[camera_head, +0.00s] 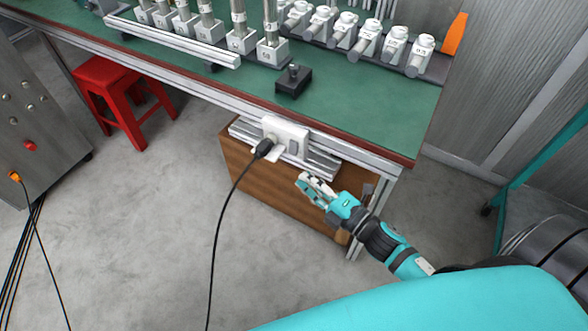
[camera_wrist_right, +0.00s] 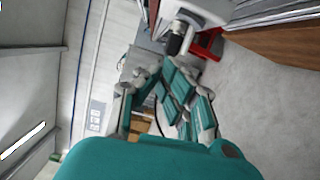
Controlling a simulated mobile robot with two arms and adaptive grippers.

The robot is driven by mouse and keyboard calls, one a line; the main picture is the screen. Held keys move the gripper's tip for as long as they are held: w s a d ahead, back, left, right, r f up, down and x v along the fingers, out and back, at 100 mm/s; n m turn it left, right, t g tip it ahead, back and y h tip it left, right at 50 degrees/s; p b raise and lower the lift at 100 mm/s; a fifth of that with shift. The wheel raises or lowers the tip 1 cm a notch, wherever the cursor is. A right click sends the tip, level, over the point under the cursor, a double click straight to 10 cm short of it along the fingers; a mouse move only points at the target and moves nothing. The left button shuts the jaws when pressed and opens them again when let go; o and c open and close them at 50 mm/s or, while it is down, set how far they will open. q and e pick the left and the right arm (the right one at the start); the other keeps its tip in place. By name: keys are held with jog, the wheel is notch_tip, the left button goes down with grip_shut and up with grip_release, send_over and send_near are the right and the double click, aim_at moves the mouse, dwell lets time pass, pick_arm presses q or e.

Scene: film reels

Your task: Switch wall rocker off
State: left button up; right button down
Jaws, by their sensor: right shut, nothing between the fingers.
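The white switch and socket box (camera_head: 286,134) is fixed to the rail under the front edge of the green-topped bench. A grey rocker (camera_head: 293,147) is on its right half. A black plug (camera_head: 262,148) sits in its left half. My right gripper (camera_head: 303,180) is shut and empty, just below and to the right of the box, with a small gap seeming to show. In the right wrist view, my gripper fingers (camera_wrist_right: 178,92) are in the middle, and the white box (camera_wrist_right: 205,10) and black plug (camera_wrist_right: 177,40) show above them. The rocker's tilt is too small to tell.
A black cable hangs from the plug to the floor. The bench (camera_head: 370,120) carries metal fittings and a black block (camera_head: 293,80). A brown wooden cabinet (camera_head: 270,190) stands under the box. A red stool (camera_head: 120,95) is at left. The floor in front is mostly clear.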

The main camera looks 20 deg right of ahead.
jog(key=shift+v, duration=1.2)
jog(key=shift+r, duration=0.1)
jog(key=s+d+f+m+g+h, duration=0.1)
jog(key=s+f+m+g+h, duration=0.3)
jog(key=f, duration=0.6)
jog(key=s+d+f+m+g+h, duration=0.1)
jog(key=s+d+f+m+g, duration=0.1)
jog(key=f+m, duration=0.65)
jog(key=s+d+f+m+g+h, duration=0.1)
jog(key=s+f+m+g+h, duration=0.25)
jog(key=f, duration=0.75)
jog(key=s+a+f+m+g+y, duration=0.1)
jog(key=s+a+f+m+g, duration=0.15)
jog(key=s+f, duration=0.3)
jog(key=s+a+f+m+g, duration=0.1)
jog(key=s+f+m+g, duration=0.25)
jog(key=s, duration=0.35)
pick_arm(q)
jog(key=s+a+r+p, duration=0.2)
jog(key=s+r+p, duration=0.3)
jog(key=s+p, duration=0.7)
jog(key=shift+s+a+g+p, duration=0.2)
jog(key=shift+g+p, duration=0.2)
jog(key=shift+p, duration=0.55)
pick_arm(e)
jog(key=s+d+r+n, duration=0.1)
jog(key=s+r, duration=0.4)
jog(key=s, duration=0.7)
jog(key=shift+d, duration=0.6)
